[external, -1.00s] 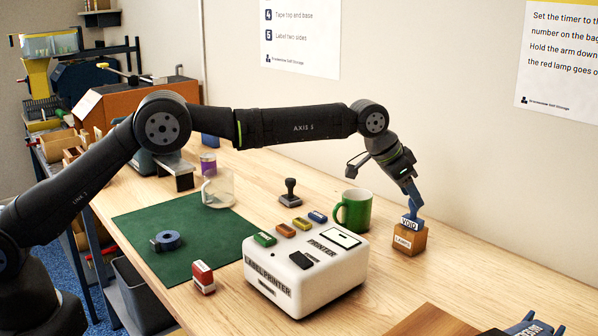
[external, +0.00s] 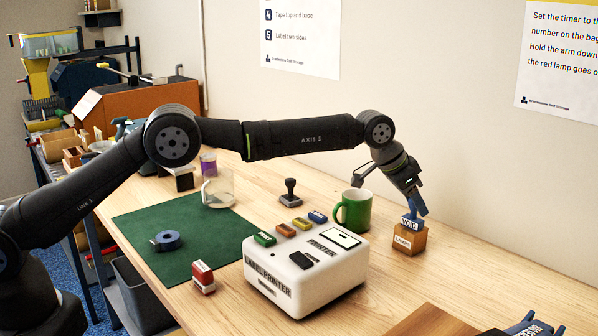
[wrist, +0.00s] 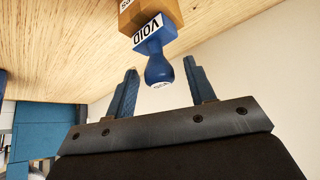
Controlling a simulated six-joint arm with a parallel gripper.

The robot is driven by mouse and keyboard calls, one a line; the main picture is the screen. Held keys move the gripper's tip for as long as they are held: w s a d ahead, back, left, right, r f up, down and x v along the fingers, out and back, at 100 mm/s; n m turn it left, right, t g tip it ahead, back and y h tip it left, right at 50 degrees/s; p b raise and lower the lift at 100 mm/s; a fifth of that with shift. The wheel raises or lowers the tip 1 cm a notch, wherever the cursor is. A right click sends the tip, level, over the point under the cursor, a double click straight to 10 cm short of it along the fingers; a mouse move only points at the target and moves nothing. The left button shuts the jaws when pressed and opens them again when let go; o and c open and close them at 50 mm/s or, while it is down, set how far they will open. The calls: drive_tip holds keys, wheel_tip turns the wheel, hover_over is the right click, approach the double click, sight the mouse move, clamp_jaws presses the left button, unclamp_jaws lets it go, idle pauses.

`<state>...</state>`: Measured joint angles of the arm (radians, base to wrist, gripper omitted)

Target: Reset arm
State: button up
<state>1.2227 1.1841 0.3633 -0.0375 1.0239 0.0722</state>
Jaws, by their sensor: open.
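My gripper (external: 416,205) is at the right of the bench, pointing down at a blue VOID stamp (external: 409,222). The stamp stands on a small wooden block (external: 409,240) with a white label. In the wrist view the two blue fingers (wrist: 161,70) are apart, with the rounded handle of the VOID stamp (wrist: 156,38) between or just past their tips. I see a gap on both sides of the handle. The block (wrist: 133,14) shows at the top edge.
A green mug (external: 355,210) stands left of the block. The white label printer (external: 305,272) is in front of it. The wall is close behind.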

drive_tip(key=v, duration=1.1)
drive_tip(key=x, duration=1.1)
drive_tip(key=shift+d+f, duration=0.15)
drive_tip(key=shift+f, duration=0.2)
drive_tip(key=r, duration=0.4)
drive_tip(key=shift+s+r, duration=0.3)
drive_tip(key=shift+r, duration=0.05)
drive_tip(key=s+a+r, duration=0.2)
drive_tip(key=s+r, duration=0.4)
drive_tip(key=s, duration=0.4)
drive_tip(key=w+a+f, duration=0.3)
drive_tip(key=w+a, duration=1)
drive_tip(key=w, duration=0.5)
drive_tip(key=w+a+f, duration=0.1)
drive_tip(key=w+a, duration=0.4)
drive_tip(key=a, duration=0.4)
drive_tip(key=w+a+f+n, duration=0.1)
drive_tip(key=w+a, duration=0.5)
drive_tip(key=a, duration=0.3)
drive_tip(key=shift+w+a+f, duration=0.3)
drive_tip(key=shift+a+f, duration=0.05)
drive_tip(key=shift+f, duration=0.05)
